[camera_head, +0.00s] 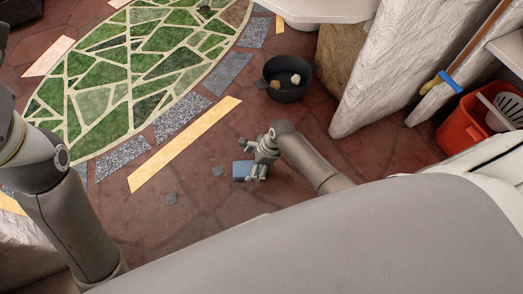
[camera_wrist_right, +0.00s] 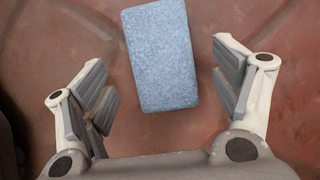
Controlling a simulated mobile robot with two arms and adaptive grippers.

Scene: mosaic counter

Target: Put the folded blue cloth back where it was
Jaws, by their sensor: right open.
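The folded blue cloth (camera_head: 241,170) lies on the reddish floor in the head view, partly hidden by my right gripper. It shows as a light blue rectangular block in the right wrist view (camera_wrist_right: 160,55), slightly tilted. My right gripper (camera_head: 254,175) is open over the cloth, its two fingers spread wide on either side. In the wrist view the cloth is between the fingers and ahead of them, with a gap on both sides. My left arm shows at the left edge of the head view, but its gripper is out of view.
A black bucket (camera_head: 287,92) with pale lumps inside stands behind my right gripper. A red bin (camera_head: 463,128) stands at the right beside pale rock slabs (camera_head: 375,70). A green mosaic (camera_head: 120,75) lies at the upper left.

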